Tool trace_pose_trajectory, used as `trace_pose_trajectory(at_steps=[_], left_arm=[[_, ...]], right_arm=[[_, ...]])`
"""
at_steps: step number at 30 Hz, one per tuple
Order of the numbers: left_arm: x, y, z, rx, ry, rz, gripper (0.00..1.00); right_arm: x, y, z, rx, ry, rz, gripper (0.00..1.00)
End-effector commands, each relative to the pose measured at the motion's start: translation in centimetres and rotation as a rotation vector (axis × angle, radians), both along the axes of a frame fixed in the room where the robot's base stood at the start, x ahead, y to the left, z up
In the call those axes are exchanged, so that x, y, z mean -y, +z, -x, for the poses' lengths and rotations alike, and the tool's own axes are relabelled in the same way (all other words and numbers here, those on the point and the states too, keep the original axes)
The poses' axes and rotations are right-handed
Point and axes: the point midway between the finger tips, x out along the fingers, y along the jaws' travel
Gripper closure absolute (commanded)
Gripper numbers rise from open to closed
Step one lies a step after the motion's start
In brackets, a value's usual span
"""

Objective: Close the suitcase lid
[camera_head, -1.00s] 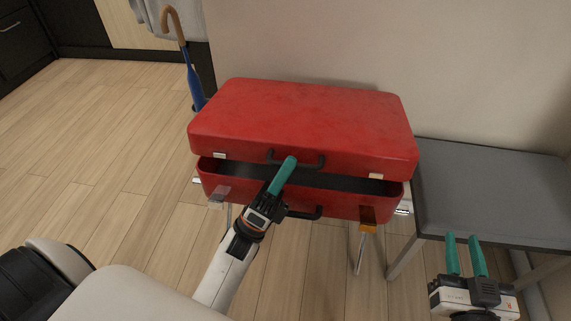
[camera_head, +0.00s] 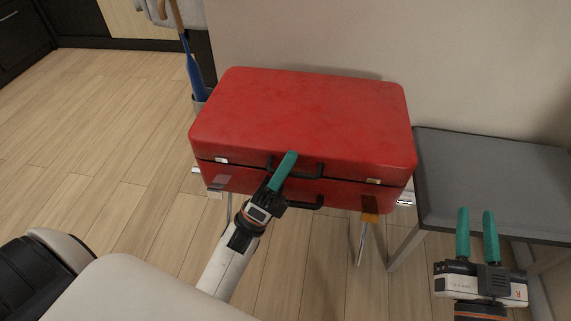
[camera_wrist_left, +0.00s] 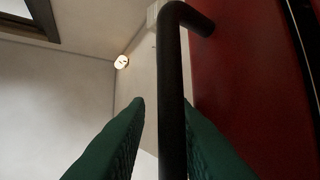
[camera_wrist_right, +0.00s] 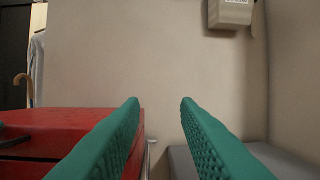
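The red suitcase (camera_head: 300,115) stands on a metal-legged stand against the wall. Its lid is down, with only a thin dark seam showing along the front between lid and base. My left gripper (camera_head: 285,168) is at the lid's front handle. In the left wrist view the black handle bar (camera_wrist_left: 172,90) runs between the two green fingers, which look apart, with a gap beside the bar. My right gripper (camera_head: 477,236) is open and empty, right of the suitcase and in front of the bench. The suitcase's side also shows in the right wrist view (camera_wrist_right: 75,121).
A grey bench (camera_head: 490,180) stands right of the suitcase. A blue umbrella (camera_head: 194,75) with a wooden handle stands in a holder behind the suitcase's left corner. The wooden floor at left is clear.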

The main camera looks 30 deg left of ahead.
Motion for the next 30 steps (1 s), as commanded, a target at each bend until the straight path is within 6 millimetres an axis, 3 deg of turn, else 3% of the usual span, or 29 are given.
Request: trace_pose_trajectory(at_steps=[14,30], left_arm=[[-0.1,-0.3,0.5,0.008,-0.004,0.000,0.80],[-2.8,-8.0,6.4,0.000,-0.002,0.000,0.80]], right_arm=[[0.0,0.0,0.0,-0.001,-0.001,0.000,0.71],[-0.1,0.8,0.3,0.061,0.004,-0.018,0.71]])
